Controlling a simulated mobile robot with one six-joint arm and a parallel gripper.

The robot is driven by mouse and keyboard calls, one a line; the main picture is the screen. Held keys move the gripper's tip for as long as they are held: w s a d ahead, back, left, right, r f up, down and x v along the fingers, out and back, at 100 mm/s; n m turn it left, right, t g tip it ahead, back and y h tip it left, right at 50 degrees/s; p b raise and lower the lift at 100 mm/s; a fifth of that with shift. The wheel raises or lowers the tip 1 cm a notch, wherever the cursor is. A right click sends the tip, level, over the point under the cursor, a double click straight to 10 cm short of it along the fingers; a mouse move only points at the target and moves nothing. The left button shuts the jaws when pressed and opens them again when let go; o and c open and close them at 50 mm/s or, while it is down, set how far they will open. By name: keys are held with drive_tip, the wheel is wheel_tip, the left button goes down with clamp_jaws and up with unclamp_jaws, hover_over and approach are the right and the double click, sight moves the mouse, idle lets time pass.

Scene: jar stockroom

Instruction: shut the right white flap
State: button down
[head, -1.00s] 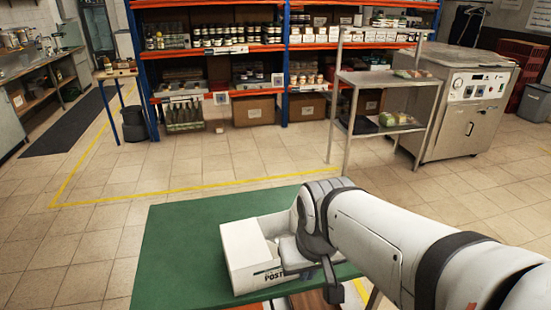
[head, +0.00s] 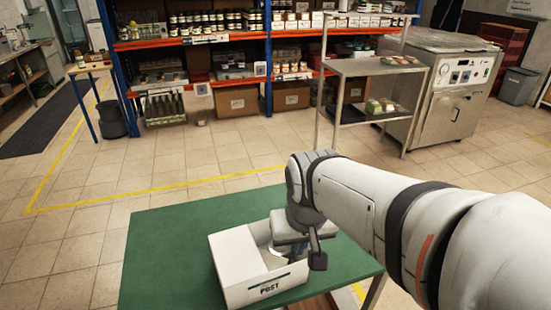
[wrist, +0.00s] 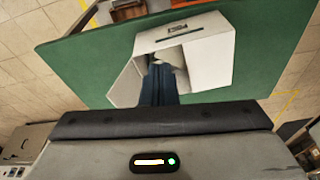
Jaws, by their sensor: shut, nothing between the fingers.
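A white open-topped box (head: 238,268) with "POST" on its front stands on a green-topped table (head: 165,245). Its left top part (wrist: 212,48) looks covered; beside it the opening shows something pale inside. The right white flap (wrist: 126,86) stands outward and tilted, on the left of the wrist view; my gripper mostly hides it in the head view. My gripper (wrist: 160,70) is shut and empty, its dark blue fingers at the opening beside this flap. I cannot tell whether they touch it.
A metal shelf stand (head: 375,68) and a steel machine (head: 455,95) stand behind on the right. Orange shelving (head: 235,85) with jars and cartons is at the back. The table's left part is clear, and there is open tiled floor beyond.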

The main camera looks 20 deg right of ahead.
drive_tip(key=w+d+r+m+g+p, duration=0.2)
drive_tip(key=w+d+m+p, duration=0.2)
drive_tip(key=w+d+m, duration=1.25)
drive_tip(key=w+a+f+p, duration=0.1)
drive_tip(key=a+f+p, duration=0.1)
drive_tip(key=f, duration=0.6)
drive_tip(key=shift+a+f+n+y, duration=0.3)
drive_tip(key=shift+a+n, duration=0.15)
drive_tip(key=shift+a, duration=0.25)
drive_tip(key=shift+a, duration=0.1)
